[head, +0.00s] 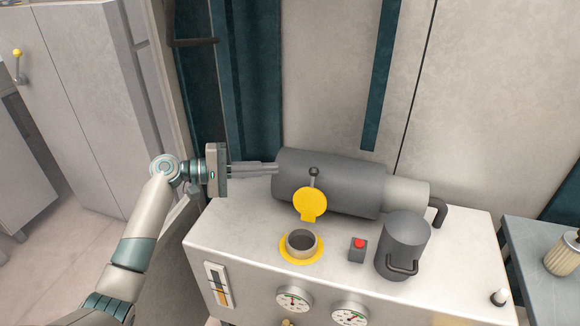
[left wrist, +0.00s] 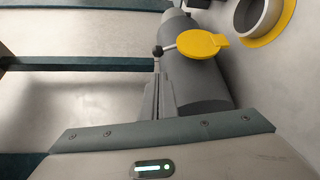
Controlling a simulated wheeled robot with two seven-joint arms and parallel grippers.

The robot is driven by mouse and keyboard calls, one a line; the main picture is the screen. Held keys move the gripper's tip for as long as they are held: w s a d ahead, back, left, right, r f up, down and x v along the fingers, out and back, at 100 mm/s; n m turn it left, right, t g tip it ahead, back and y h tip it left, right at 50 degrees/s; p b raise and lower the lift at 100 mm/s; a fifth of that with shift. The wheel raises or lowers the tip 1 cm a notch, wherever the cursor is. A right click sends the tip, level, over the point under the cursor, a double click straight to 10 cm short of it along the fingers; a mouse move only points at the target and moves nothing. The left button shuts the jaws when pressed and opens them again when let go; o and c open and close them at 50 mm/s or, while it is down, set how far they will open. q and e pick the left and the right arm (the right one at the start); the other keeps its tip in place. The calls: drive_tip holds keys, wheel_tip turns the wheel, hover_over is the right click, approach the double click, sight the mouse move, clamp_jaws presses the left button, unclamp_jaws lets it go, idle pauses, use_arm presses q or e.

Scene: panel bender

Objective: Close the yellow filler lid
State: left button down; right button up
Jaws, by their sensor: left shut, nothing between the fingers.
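The yellow filler lid (head: 310,204) stands open, tilted up behind the filler neck (head: 301,242), whose round mouth is uncovered above a yellow collar. A lever with a dark ball knob (head: 314,172) rises by the lid. In the left wrist view the yellow lid (left wrist: 203,44) is at the upper right, with the open neck (left wrist: 258,14) beyond it. My left gripper (head: 277,169) is shut and empty, its fingers pointing right at the left end of the grey motor cylinder, left of the knob. It looks close to the cylinder; contact cannot be told. My right gripper is not in view.
The grey motor cylinder (head: 335,182) lies along the back of the white cabinet top (head: 232,222). A red button (head: 359,244) and a dark grey can with a handle (head: 403,245) stand right of the neck. Gauges (head: 294,299) are on the front face. The top's left front is clear.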

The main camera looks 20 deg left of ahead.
sight(312, 190)
use_arm(q)
drive_tip(key=p+x, duration=0.4)
drive_tip(key=x, duration=0.5)
drive_tip(key=shift+r, duration=0.1)
drive_tip(key=shift+w+d, duration=0.2)
drive_tip(key=shift+d, duration=0.2)
drive_tip(key=shift+s, duration=0.1)
